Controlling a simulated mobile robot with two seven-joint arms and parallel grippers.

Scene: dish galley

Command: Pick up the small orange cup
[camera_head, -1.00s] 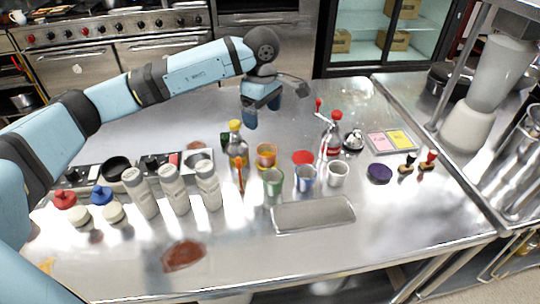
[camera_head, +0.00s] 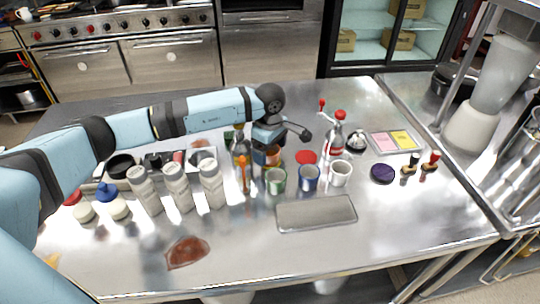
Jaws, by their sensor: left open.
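The small orange cup (camera_head: 270,159) stands on the steel counter behind the green cup (camera_head: 275,180). It is partly hidden by my left gripper (camera_head: 264,149), which points down right at the cup's upper part. The left gripper is open. Whether its fingers touch the cup or sit around its rim cannot be told. My right gripper is out of view.
A blue cup (camera_head: 308,178) and a white cup (camera_head: 340,173) stand to the right. A bottle (camera_head: 242,153) and an orange utensil (camera_head: 244,176) are close on the left. Three pale bottles (camera_head: 178,186) stand further left. A metal tray (camera_head: 316,226) lies in front.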

